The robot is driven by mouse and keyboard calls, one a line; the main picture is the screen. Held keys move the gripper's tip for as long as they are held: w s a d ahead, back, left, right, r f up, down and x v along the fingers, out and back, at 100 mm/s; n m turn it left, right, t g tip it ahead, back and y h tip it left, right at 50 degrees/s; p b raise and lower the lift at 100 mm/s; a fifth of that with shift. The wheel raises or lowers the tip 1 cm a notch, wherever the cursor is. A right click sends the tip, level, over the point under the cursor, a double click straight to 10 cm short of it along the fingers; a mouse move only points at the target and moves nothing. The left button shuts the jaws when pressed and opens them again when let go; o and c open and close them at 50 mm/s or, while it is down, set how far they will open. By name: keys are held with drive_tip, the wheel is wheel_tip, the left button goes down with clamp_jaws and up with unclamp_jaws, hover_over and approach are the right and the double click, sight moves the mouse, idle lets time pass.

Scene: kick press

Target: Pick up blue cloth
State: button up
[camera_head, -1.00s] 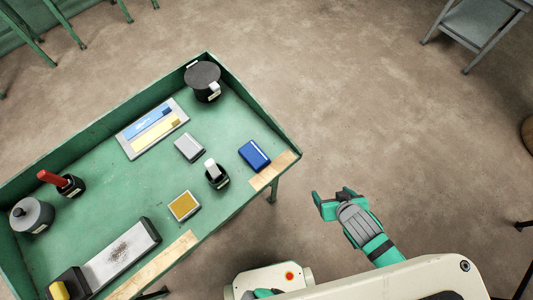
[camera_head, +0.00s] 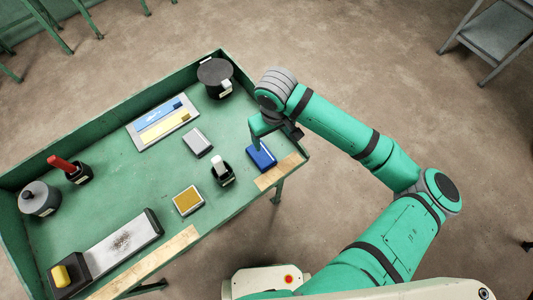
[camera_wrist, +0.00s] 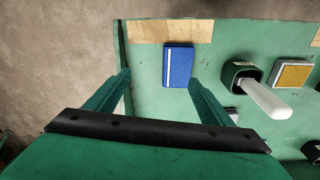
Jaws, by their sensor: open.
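The blue cloth (camera_head: 262,157) is a folded blue block lying on the green table near its right edge, beside a wooden strip. In the wrist view the blue cloth (camera_wrist: 178,67) shows a pale stripe along its left side and lies beyond the fingertips, between their lines. My gripper (camera_wrist: 158,78) is open and empty, its two green fingers spread wide. In the head view my gripper (camera_head: 272,138) is over the table's right end, just above and close to the cloth. Its fingers are partly hidden by the wrist.
A dark cup with a white-handled tool (camera_head: 222,174) stands near the cloth. A grey block (camera_head: 198,142), a yellow-topped block (camera_head: 187,201) and a black round container (camera_head: 214,74) are also on the green table (camera_head: 130,190). The tray (camera_head: 141,144) holds blue and yellow pieces.

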drive_tip(key=a+r+n, duration=0.1)
drive_tip(key=a+n, duration=0.1)
drive_tip(key=a, duration=0.2)
hover_over(261, 153)
drive_tip(key=shift+g, duration=0.4)
drive_tip(key=shift+s+d+f, duration=0.1)
drive_tip(key=shift+s+f, duration=0.05)
drive_tip(key=shift+f, duration=1.2)
drive_tip(key=shift+s+f, duration=0.15)
drive_tip(key=shift+f, duration=1.15)
drive_tip(key=f, duration=0.5)
drive_tip(key=shift+w, duration=0.25)
drive_tip(key=c, duration=1.2)
drive_tip(key=shift+o, duration=0.2)
wheel_tip(261, 153, up, 10)
drive_tip(key=o, duration=0.5)
drive_tip(key=shift+c, duration=0.2)
drive_tip(key=c, duration=0.3)
